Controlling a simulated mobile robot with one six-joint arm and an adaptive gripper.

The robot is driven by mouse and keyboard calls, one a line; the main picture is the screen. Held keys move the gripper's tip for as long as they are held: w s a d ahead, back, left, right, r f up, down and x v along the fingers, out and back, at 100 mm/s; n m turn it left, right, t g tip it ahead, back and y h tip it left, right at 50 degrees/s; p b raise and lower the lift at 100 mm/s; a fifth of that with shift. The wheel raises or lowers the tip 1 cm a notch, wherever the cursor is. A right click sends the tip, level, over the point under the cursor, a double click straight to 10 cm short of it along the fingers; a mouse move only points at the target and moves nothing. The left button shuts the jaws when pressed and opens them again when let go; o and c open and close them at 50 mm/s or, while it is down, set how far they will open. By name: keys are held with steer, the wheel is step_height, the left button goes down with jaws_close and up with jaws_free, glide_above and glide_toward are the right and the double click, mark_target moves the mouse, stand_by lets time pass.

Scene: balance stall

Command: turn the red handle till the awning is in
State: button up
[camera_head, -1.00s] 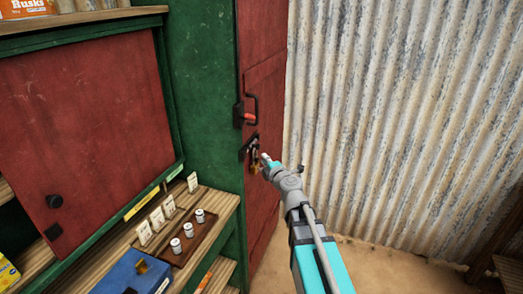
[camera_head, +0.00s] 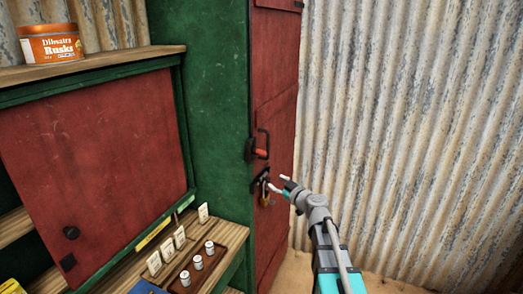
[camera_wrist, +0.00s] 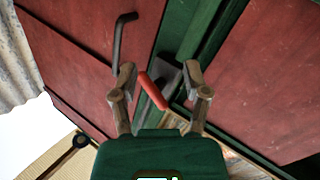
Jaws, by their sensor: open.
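The red handle (camera_head: 260,154) sits on a dark mount at the edge of the red door (camera_head: 274,100), beside a black door pull. In the wrist view the red handle (camera_wrist: 152,91) shows slanting between the two fingers. My gripper (camera_head: 286,182) is open and empty, a little below and to the right of the handle in the head view. It also shows at close range in the wrist view (camera_wrist: 161,77). No contact with the handle shows, and the depth gap is hard to judge.
A green cabinet (camera_head: 205,100) stands left of the door. A tray (camera_head: 232,243) with small white jars lies on the lower shelf. A corrugated wall (camera_head: 400,110) stands at right.

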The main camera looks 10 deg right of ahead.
steer(key=r+m+y+p, duration=0.1)
steer(key=r+m, duration=0.1)
steer(key=m, duration=0.2)
steer(key=m+g+y+p, duration=0.5)
steer(key=m+y+p, duration=0.15)
steer(key=m, duration=0.95)
glide_toward(264, 153)
steer(key=d, duration=0.2)
steer(key=shift+s+d+r+m+g+p, duration=0.2)
steer(key=shift+s+m+g, duration=0.15)
steer(key=shift+m, duration=0.15)
steer(key=shift+s+d+r+m+g+p, duration=0.15)
steer(key=shift+s+r+m+g, duration=0.15)
steer(key=shift+m, duration=0.2)
steer(key=shift+w+a+f, duration=0.1)
steer(key=x, duration=1.3)
steer(key=shift+w+a+f, duration=0.15)
steer(key=shift+w+a, duration=0.1)
jaws_close()
